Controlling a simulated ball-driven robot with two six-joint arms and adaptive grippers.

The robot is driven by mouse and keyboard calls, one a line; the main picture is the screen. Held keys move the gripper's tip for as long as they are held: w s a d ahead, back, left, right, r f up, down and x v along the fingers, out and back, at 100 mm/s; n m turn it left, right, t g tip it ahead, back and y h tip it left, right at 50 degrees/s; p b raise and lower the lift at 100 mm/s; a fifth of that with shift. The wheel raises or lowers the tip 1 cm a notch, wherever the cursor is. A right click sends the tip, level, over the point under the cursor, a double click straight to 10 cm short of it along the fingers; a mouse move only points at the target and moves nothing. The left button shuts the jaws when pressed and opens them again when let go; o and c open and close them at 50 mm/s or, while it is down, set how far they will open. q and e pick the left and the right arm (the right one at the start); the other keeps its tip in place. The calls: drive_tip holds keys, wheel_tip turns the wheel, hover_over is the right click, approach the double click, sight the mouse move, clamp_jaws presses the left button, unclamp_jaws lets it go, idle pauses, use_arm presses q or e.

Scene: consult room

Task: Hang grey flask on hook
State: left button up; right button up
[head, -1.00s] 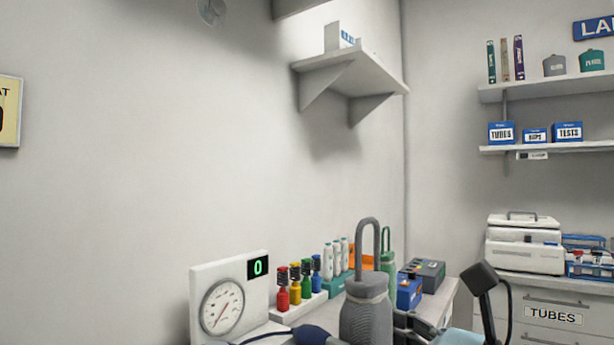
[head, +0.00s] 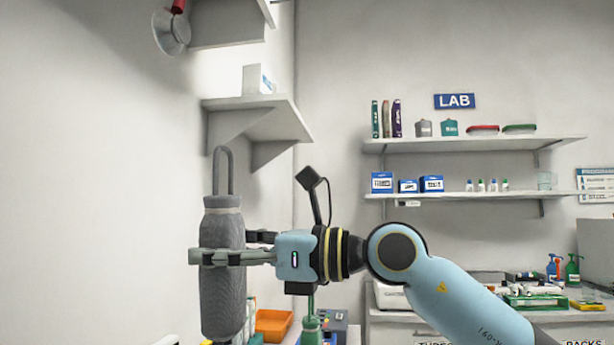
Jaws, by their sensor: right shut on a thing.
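The grey flask (head: 222,303) is upright, with a ribbed body and a tall loop handle on top. My right gripper (head: 222,257) comes in from the right and is shut around the flask's body below its shoulder. The flask is held up in front of the left wall, its loop just below and left of a small wall shelf. I cannot make out a hook in this view. My left gripper is out of view.
The small bracketed shelf (head: 262,118) and a higher shelf (head: 230,30) jut from the left wall. An orange tray (head: 273,325) and a green flask (head: 311,330) stand below.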

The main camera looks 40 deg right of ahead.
drive_tip(key=shift+n+g+y, duration=0.4)
drive_tip(key=shift+n, duration=0.3)
drive_tip(key=r+p, duration=0.1)
drive_tip(key=r, duration=0.3)
drive_tip(key=d+r, duration=0.1)
drive_tip(key=r, duration=0.4)
drive_tip(key=r+p, duration=0.1)
drive_tip(key=r, duration=0.4)
drive_tip(key=shift+w+d+p, duration=0.25)
drive_tip(key=shift+w+p, duration=0.1)
drive_tip(key=s+d+r+p, duration=0.2)
drive_tip(key=s+r, duration=0.1)
drive_tip(key=r, duration=0.7)
drive_tip(key=s+d+r+p, duration=0.2)
drive_tip(key=s+r, duration=0.1)
drive_tip(key=r, duration=0.7)
drive_tip(key=s+d+r+p, duration=0.2)
drive_tip(key=s+r+p, duration=0.15)
drive_tip(key=r, duration=0.55)
drive_tip(key=f+p+x, duration=0.1)
drive_tip(key=p+x, duration=0.5)
drive_tip(key=x, duration=0.4)
drive_tip(key=shift+w+f+n, duration=0.2)
drive_tip(key=shift+f+n, duration=0.2)
drive_tip(key=o, duration=1.5)
drive_tip(key=shift+c, duration=0.2)
